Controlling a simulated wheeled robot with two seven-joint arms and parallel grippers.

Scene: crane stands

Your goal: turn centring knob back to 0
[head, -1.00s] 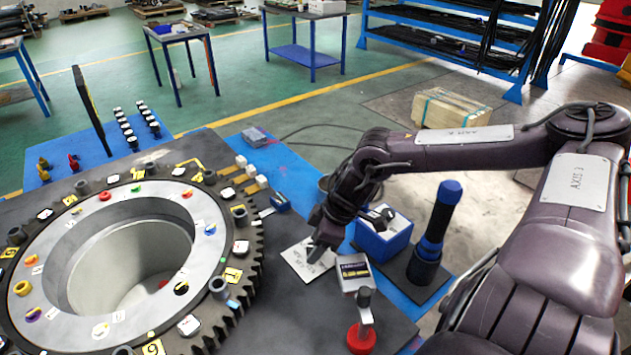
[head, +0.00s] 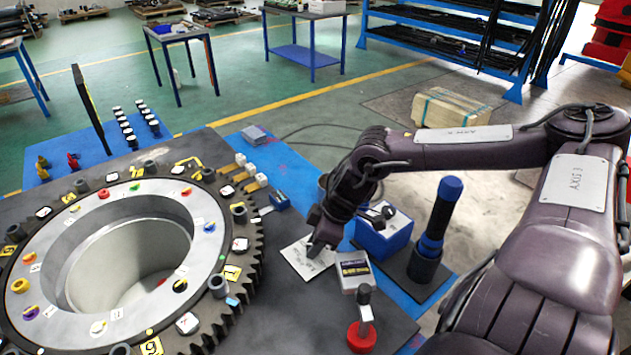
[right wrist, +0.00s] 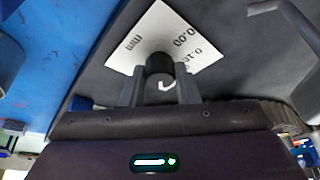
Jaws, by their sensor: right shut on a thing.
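The centring knob (right wrist: 160,66) is a small dark cylinder with a white curved mark, seen in the right wrist view. It stands on a white card (right wrist: 150,35) printed with "0.00" and "mm". My right gripper (right wrist: 160,88) has its two fingers on either side of the knob, shut on it. In the head view my right gripper (head: 318,243) reaches down over the white card (head: 300,262) and hides the knob. The knob's exact reading cannot be told. My left gripper is out of view.
A large toothed ring (head: 215,300) with coloured markers lies to the left. Close to the gripper are a small labelled box (head: 354,272), a red-based lever (head: 362,335), a blue box (head: 383,238) and a dark post with a blue cap (head: 436,230).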

